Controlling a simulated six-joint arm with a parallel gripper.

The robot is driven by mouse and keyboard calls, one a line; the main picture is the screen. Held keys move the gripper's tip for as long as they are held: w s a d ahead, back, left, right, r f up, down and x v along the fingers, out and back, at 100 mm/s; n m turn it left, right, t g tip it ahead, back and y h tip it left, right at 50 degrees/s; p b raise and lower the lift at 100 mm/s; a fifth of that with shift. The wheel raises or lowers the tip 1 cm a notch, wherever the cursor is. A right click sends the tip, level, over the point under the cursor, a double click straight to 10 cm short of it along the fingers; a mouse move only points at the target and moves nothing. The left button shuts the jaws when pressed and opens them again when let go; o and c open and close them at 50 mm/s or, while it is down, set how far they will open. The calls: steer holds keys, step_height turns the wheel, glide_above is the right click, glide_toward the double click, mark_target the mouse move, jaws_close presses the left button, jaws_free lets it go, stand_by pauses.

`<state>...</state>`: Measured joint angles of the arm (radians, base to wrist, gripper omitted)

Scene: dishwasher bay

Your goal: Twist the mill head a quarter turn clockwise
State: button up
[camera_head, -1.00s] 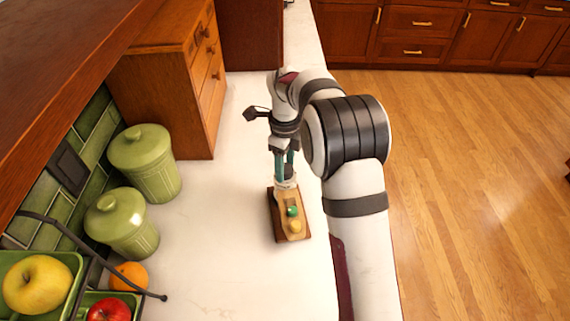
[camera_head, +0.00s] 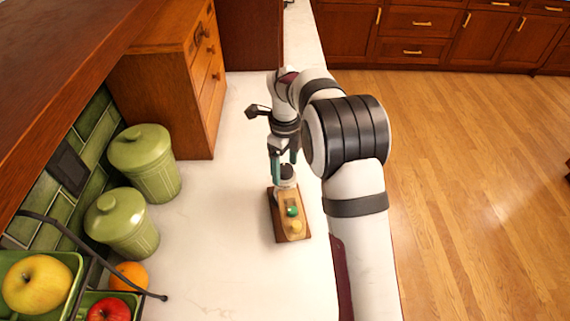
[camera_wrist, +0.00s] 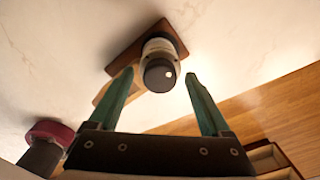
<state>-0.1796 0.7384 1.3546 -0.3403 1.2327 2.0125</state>
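The mill (camera_head: 286,184) stands upright at the far end of a small wooden board (camera_head: 276,229); its body is white and its head (camera_head: 287,170) is dark. The wrist view looks down on the round dark mill head (camera_wrist: 158,77), with the pale body (camera_wrist: 160,48) behind it. My gripper (camera_wrist: 160,73) is open, its two teal fingers spread on either side of the head with clear gaps in the wrist view. In the head view my gripper (camera_head: 284,163) is over the mill, holding nothing. Finger height against the head is hard to tell.
Green canisters (camera_head: 145,160), an orange (camera_head: 129,276) and fruit trays stand left. A wooden drawer cabinet (camera_head: 165,95) is behind. The white counter (camera_head: 225,230) between is clear.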

mark_target(285, 169)
step_height(285, 169, up, 16)
stand_by(0.5)
steer(key=shift+f, duration=0.1)
steer(key=s+d+r+n, duration=0.1)
steer(key=s+d+n, duration=0.1)
steer(key=s+n, duration=0.4)
steer(key=s+d+r+n, duration=0.1)
steer(key=s+d+n, duration=0.15)
steer(key=s, duration=0.65)
steer(key=s+f+n+y, duration=0.1)
steer(key=s+f+n, duration=0.3)
steer(key=s, duration=0.5)
steer(key=s+f+n, duration=0.4)
steer(key=s+n, duration=0.3)
steer(key=s, duration=0.3)
steer(key=shift+s+d+f+y, duration=0.15)
steer(key=shift+s+d+y, duration=0.15)
steer(key=shift+d+y, duration=0.1)
